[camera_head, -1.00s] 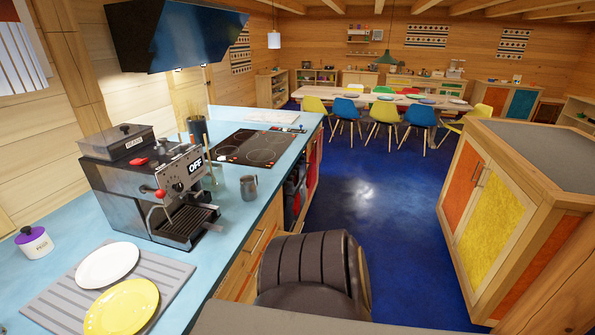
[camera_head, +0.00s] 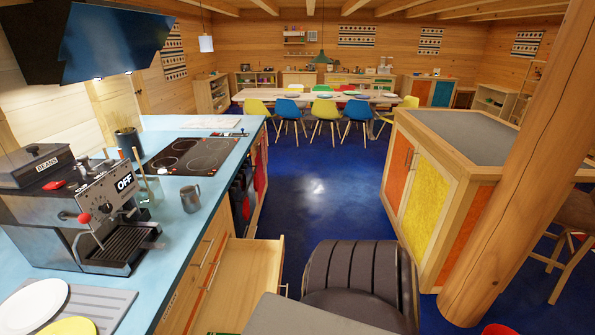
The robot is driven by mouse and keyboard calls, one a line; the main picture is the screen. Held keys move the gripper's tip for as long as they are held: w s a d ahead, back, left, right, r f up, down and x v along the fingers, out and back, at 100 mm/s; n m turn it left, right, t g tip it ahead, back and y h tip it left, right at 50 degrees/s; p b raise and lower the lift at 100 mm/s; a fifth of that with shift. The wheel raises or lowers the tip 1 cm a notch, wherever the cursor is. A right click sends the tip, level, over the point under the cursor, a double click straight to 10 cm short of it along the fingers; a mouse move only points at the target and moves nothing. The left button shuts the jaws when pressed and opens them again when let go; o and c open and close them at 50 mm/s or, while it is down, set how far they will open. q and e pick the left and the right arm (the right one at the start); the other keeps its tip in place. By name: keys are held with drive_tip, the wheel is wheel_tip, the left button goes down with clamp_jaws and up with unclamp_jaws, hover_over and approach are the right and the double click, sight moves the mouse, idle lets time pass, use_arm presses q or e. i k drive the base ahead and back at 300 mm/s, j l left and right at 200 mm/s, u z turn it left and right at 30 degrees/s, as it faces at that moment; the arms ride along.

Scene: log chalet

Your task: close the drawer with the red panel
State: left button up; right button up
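An open wooden drawer (camera_head: 250,272) juts out to the right from the blue-topped counter (camera_head: 205,222), low in the middle of the view. I look down into its pale, seemingly empty inside. Its front faces away to the right, so I cannot tell its panel's colour; a bit of its handle shows beyond the front edge. A red panel (camera_head: 260,167) shows on the counter's side farther back. Neither of my grippers is in view.
A dark ribbed padded form (camera_head: 355,278) stands close to the drawer's right; I cannot tell what it is. A log post (camera_head: 520,160) and an island with yellow and orange panels (camera_head: 425,205) are at the right. Blue floor (camera_head: 325,190) lies clear beyond.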

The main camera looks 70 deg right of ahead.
sight(248, 269)
drive_tip(key=k+z, duration=0.2)
drive_tip(key=z, duration=1.7)
